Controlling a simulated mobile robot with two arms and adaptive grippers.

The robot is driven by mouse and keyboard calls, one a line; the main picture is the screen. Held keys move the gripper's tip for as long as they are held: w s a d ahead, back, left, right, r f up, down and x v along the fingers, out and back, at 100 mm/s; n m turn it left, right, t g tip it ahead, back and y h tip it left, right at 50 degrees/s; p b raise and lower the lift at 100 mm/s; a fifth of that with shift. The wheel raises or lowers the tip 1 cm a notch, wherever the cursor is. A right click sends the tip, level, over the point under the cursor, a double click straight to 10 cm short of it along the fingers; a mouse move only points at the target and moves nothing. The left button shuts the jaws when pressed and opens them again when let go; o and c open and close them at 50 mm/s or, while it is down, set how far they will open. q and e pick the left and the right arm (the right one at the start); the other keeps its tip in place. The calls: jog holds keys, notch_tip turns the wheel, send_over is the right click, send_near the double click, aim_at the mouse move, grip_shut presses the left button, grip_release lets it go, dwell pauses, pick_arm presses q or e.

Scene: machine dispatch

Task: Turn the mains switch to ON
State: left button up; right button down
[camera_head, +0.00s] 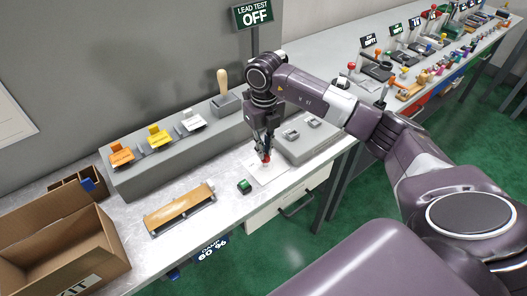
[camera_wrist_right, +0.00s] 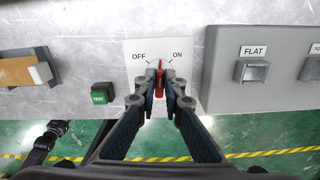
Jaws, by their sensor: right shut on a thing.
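The mains switch is a red knob (camera_wrist_right: 159,82) on a white plate (camera_wrist_right: 134,50) marked OFF at left and ON at right. In the wrist view the knob points roughly straight up, between the two marks. My right gripper (camera_wrist_right: 160,90) is shut on the knob, one finger on each side, and partly hides it. In the head view the right gripper (camera_head: 265,154) reaches down to the plate (camera_head: 272,174) on the bench, with a bit of red showing at its tips. My left gripper does not show clearly in either view.
A green TEST button (camera_head: 244,186) sits left of the plate. A grey block marked FLAT (camera_wrist_right: 255,72) stands close on the right. A sign (camera_head: 254,14) reads LEAD TEST OFF. A wooden-topped bar (camera_head: 180,208) and an open cardboard box (camera_head: 95,236) are further left.

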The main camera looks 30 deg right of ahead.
jog(key=m, duration=0.3)
jog(key=shift+d+r+m+b, duration=0.1)
jog(key=shift+d+m+b, duration=0.1)
jog(key=shift+m+b, duration=0.2)
jog(key=shift+d+m, duration=0.1)
jog(key=shift+m, duration=1.8)
jog(key=shift+r+m, duration=0.1)
jog(key=shift+m, duration=0.2)
jog(key=c, duration=2.1)
grip_release()
jog(key=shift+o, duration=0.3)
notch_tip(320, 180, up, 12)
jog(key=shift+s, duration=0.1)
